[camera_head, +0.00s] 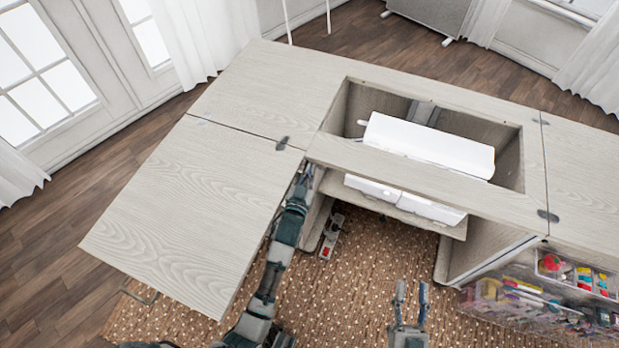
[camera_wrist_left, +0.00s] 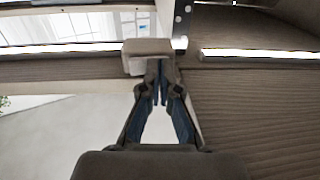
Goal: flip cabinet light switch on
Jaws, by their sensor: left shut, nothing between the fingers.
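The sewing cabinet (camera_head: 240,95) has a pale wood top with an open well holding a white sewing machine (camera_head: 428,145). My left gripper (camera_head: 306,172) reaches to the front edge of the top, beside the well's left corner, its tips partly hidden under the edge. In the left wrist view my left gripper (camera_wrist_left: 160,85) is shut and empty. Its tips are right at a small pale box (camera_wrist_left: 148,46) under the cabinet, probably the light switch; contact cannot be told. My right gripper (camera_head: 411,295) is open and empty over the carpet.
A fold-out leaf (camera_head: 185,195) extends at the left of my left arm. A clear bin of sewing supplies (camera_head: 540,300) stands at the right. A foot pedal (camera_head: 331,236) lies on the patterned carpet (camera_head: 350,285).

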